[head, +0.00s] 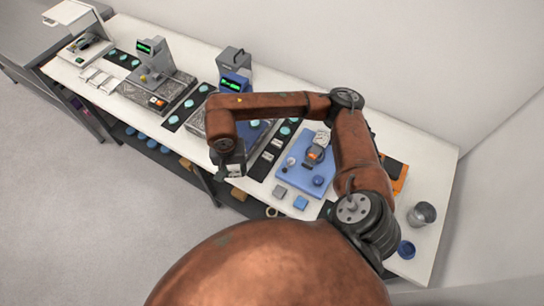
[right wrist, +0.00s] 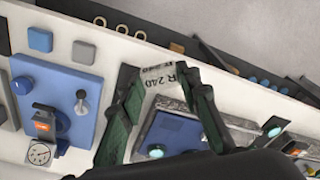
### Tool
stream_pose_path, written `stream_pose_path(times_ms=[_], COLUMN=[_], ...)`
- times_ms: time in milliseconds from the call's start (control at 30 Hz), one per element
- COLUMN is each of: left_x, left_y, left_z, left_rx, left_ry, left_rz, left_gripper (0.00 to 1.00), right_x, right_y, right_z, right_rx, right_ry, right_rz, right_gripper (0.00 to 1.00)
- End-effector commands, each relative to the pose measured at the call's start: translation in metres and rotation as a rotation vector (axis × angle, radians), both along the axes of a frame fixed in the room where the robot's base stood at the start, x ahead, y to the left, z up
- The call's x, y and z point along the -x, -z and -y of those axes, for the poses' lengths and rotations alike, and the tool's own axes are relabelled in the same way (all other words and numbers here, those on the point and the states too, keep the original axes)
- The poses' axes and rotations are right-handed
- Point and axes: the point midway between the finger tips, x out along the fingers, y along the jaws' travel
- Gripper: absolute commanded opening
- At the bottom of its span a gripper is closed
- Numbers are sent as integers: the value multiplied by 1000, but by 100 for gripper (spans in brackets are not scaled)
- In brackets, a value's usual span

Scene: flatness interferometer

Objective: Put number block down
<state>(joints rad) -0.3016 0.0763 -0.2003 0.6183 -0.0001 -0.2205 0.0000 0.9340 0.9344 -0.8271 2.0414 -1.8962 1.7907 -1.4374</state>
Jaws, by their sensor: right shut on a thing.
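The number block (right wrist: 160,79) is a pale block with dark "R 240" lettering. In the right wrist view it sits between the two green-and-black fingers of my right gripper (right wrist: 159,88), which is shut on it. In the head view my right gripper (head: 230,160) points down near the front edge of the white bench (head: 425,240), left of the blue fixture plate. The block's height above the bench is hard to tell. My left gripper is not in view.
The blue fixture plate (head: 294,177) carries a dial gauge and knobs. A grey block (head: 280,192) and a blue block (head: 300,203) lie in front of it. Instruments with green displays (head: 236,84) stand further left. A metal cup (head: 422,213) stands at the right end.

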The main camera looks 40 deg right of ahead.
Motion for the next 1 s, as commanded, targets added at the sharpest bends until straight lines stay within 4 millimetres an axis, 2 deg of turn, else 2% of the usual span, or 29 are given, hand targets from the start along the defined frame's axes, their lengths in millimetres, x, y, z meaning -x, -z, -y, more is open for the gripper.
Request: stream_pose_path(times_ms=[33,200,300,467,567,867,900,1000], left_x=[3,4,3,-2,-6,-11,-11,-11], left_y=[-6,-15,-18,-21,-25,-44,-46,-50], left_z=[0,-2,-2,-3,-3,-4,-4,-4], left_rx=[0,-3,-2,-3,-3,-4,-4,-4], left_ry=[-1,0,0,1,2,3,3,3], left_rz=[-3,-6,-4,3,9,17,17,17], left_gripper=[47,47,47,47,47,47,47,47], right_x=[1,3,4,4,3,-7,-8,-10], right_y=[-4,-7,-7,-6,-1,29,33,54], right_z=[-9,-27,-34,-36,-23,46,55,69], right_rx=[-1,12,19,25,28,29,30,28], right_ry=[93,394,515,615,633,635,634,631], right_rz=[-4,1,6,13,12,11,12,9], right_gripper=[16,16,16,16,16,16,16,16])
